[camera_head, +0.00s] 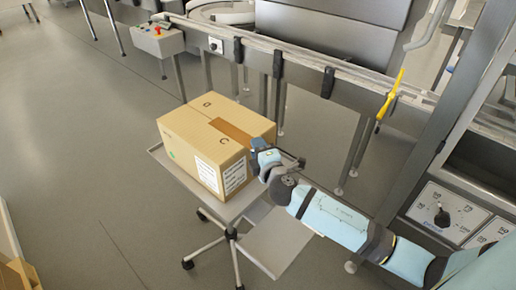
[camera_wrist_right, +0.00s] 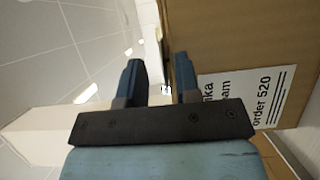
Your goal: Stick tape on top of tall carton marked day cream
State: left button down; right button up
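A closed brown cardboard carton (camera_head: 187,128) stands upright on a cart. A darker brown strip of tape (camera_head: 230,130) shows on its top, running from the middle toward the edge by my right gripper. The white label on the carton's side shows in the head view (camera_head: 207,174); in the right wrist view the label (camera_wrist_right: 243,95) reads partly "am" and "order 520". My right gripper (camera_head: 257,150) is at the carton's right top edge. In the right wrist view its two blue fingers (camera_wrist_right: 160,78) stand apart, close to the carton's edge; whether they touch it is unclear. My left gripper is out of view.
The cart's grey tray (camera_head: 243,203) extends beyond the carton, with a wheeled base beneath. A conveyor (camera_head: 300,57) runs behind it. A control panel (camera_head: 447,210) stands at the right. Open floor (camera_head: 80,150) lies to the left.

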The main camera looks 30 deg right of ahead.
jog(key=s+a, duration=0.1)
jog(key=s, duration=1.2)
jog(key=shift+s+a+b, duration=0.15)
jog(key=shift+s+b, duration=0.15)
jog(key=shift+s, duration=0.05)
